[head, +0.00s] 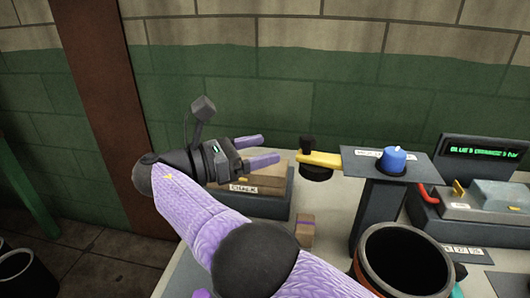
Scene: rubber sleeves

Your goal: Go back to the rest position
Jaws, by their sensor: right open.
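My right gripper (272,147) is in the left-middle of the head view, at the end of my purple-sleeved arm. Its two purple fingers are spread apart and point to the right, with nothing between them. It is in front of the green wall and, in the picture, just above a brown box (269,181) in a dark tray (268,208). My arm hides part of the tray. My left gripper is not in view.
A dark stand (379,205) carries a blue knob (395,159), with a yellow arm (319,158) beside it. Floor shows at left.

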